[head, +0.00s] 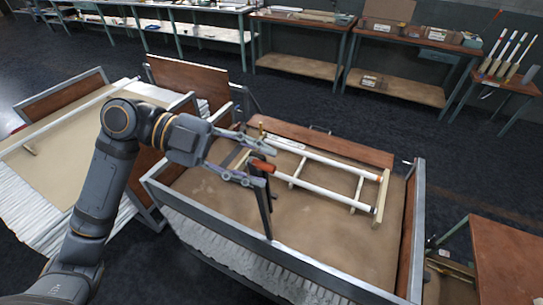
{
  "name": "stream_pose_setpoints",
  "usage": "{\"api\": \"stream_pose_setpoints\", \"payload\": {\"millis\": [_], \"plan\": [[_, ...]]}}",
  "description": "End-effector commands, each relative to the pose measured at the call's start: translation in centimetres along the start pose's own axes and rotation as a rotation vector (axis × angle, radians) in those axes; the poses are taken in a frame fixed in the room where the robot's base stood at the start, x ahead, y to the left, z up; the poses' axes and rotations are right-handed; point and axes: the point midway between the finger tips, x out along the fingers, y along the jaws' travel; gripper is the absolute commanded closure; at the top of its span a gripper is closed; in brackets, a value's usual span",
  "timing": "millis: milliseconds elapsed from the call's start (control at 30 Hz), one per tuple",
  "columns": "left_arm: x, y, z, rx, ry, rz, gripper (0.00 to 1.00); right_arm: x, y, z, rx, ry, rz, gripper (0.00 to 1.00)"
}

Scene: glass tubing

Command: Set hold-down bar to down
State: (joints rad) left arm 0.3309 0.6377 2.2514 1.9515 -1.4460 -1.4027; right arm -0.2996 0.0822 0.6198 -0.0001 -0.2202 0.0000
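A dark upright bar with a red-orange grip (263,166) at its top stands at the front wall of the middle crate; I take it to be the hold-down bar. Its dark shaft (264,212) runs down to the front rim, and the bar looks raised. My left gripper (262,165) reaches in from the left at the grip's height. Its two fingers are spread apart, one above and one below the grip in the picture. I cannot tell if either finger touches it. My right gripper is not in view.
The metal-framed crate (416,236) holds a frame of white tubes (324,188) behind the bar. A second crate with a long white tube (75,115) stands at left under my arm. Workbenches (300,66) line the back. The floor between is clear.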

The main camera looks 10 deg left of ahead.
Motion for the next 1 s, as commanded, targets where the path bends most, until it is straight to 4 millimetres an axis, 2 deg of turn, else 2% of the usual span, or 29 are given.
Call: {"api": "stream_pose_setpoints", "payload": {"millis": [33, 300, 667, 767, 967, 1000], "plan": [[0.5, -0.4, -0.5, 0.001, 0.007, -0.005, 0.63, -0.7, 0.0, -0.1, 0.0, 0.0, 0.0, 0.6], [2.7, -0.1, -0.1, 0.0, 0.002, -0.002, 0.63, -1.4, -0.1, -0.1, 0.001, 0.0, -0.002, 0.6], [3.1, 0.0, 0.0, -0.001, -0.002, -0.001, 0.63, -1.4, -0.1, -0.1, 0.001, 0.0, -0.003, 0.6], [3.1, 0.0, 0.0, -0.001, -0.002, -0.001, 0.72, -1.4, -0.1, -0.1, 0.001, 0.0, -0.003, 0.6], [3.1, 0.0, 0.0, -0.002, -0.002, 0.0, 0.99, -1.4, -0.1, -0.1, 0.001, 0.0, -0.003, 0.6], [3.1, 0.0, 0.1, -0.002, -0.003, 0.0, 1.0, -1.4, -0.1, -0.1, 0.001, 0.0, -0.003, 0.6]]}}
